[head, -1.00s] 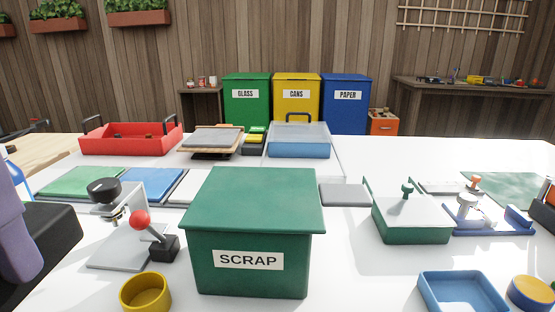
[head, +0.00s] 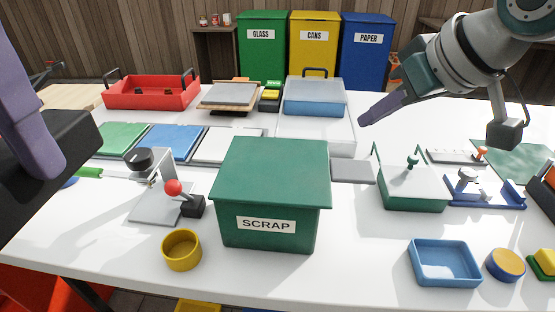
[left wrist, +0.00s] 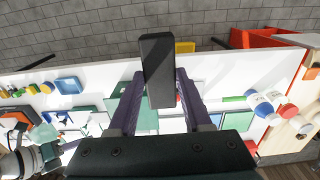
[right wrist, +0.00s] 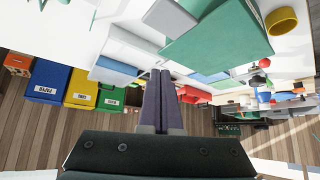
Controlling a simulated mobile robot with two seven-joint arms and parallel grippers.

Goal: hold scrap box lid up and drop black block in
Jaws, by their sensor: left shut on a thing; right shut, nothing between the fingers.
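The green scrap box (head: 266,228) stands on the white workbench, and its green lid (head: 270,172) lies flat and closed on top. My left gripper (head: 28,115) is at the left edge of the head view, left of the box and apart from it. It is shut on the black block (head: 70,150); the left wrist view shows the block (left wrist: 158,62) between the purple fingers (left wrist: 158,80). My right gripper (head: 368,115) is shut and empty above the bench, behind and right of the box. The right wrist view shows its fingers together (right wrist: 160,85) and the lid (right wrist: 215,40) beyond them.
A yellow cup (head: 181,250) and a red-knobbed lever (head: 185,198) stand left of the scrap box. A grey pad (head: 352,170) and a smaller green box (head: 412,190) are to its right. A blue tray (head: 445,263) lies front right. Bare bench shows in front of the tray.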

